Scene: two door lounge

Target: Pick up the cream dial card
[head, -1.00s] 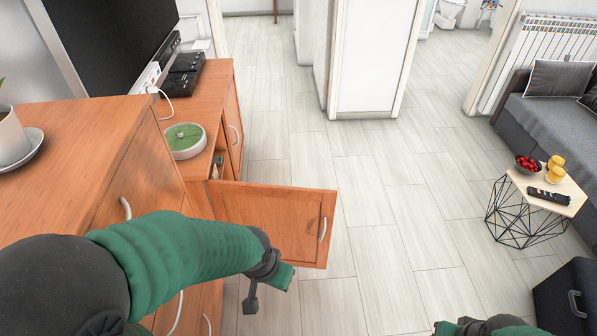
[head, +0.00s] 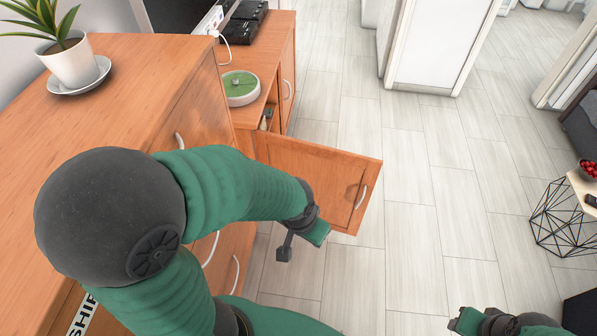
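I cannot make out a cream dial card in the head view. A low wooden cabinet (head: 262,75) stands at the upper left, with its door (head: 318,178) swung open. A small pale object (head: 267,119) shows in the cabinet's opening; it is too small to identify. My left gripper (head: 300,243) is in front of the open door's lower part, its two fingers apart with nothing seen between them. My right gripper (head: 485,322) is at the bottom edge over the floor, partly cut off; its finger gap is not clear.
A taller wooden cabinet (head: 130,90) with a potted plant (head: 70,58) stands at the left. A wire-frame side table (head: 565,215) is at the right. The middle floor is clear.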

